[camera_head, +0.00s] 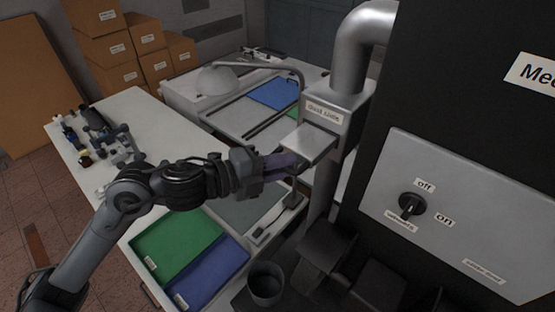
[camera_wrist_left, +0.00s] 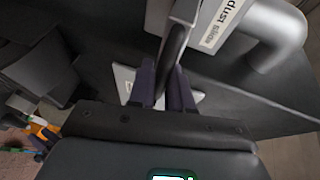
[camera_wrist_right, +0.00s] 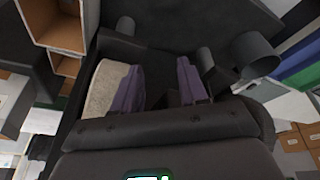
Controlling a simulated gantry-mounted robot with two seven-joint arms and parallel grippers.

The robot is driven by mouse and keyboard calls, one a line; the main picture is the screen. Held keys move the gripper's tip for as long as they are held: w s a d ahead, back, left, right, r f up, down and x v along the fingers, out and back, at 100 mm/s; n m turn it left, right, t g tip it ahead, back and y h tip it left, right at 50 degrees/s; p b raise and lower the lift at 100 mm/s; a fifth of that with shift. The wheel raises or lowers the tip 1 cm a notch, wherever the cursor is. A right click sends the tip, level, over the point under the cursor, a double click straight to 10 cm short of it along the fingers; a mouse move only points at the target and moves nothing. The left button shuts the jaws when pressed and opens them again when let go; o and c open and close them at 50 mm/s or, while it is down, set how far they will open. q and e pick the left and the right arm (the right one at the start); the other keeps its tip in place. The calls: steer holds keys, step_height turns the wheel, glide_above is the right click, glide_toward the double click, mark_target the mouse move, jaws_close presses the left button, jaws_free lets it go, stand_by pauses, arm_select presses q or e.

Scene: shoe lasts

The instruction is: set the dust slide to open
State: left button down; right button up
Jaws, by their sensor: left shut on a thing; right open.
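The dust slide (camera_head: 312,143) is a pale metal plate sticking out of a grey duct box labelled "dust slide" (camera_head: 323,112) in the head view. My left gripper (camera_head: 288,160) is at the slide's near-left end. In the left wrist view, the left gripper (camera_wrist_left: 163,88) has its purple fingers closed on a dark bar-shaped handle (camera_wrist_left: 174,48) in front of the plate (camera_wrist_left: 124,82). The fingers hide part of the handle. My right gripper (camera_wrist_right: 160,84) shows only in the right wrist view, with its fingers apart and nothing between them.
A panel (camera_head: 470,215) with a black rotary knob (camera_head: 411,205) stands at the right. A dark cup (camera_head: 266,284) stands below the duct. Green (camera_head: 178,243) and blue (camera_head: 212,275) trays lie on the white bench (camera_head: 125,110). Cardboard boxes (camera_head: 110,48) are stacked behind.

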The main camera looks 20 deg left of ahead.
arm_select(q)
steer(key=c, duration=1.5)
jaws_free()
steer(key=shift+s+r, duration=0.1)
steer(key=o, duration=0.4)
steer(key=shift+s+a, duration=0.1)
steer(key=shift+s, duration=0.05)
steer(key=shift+b+v, duration=1.9)
steer(key=shift+v, duration=3.4)
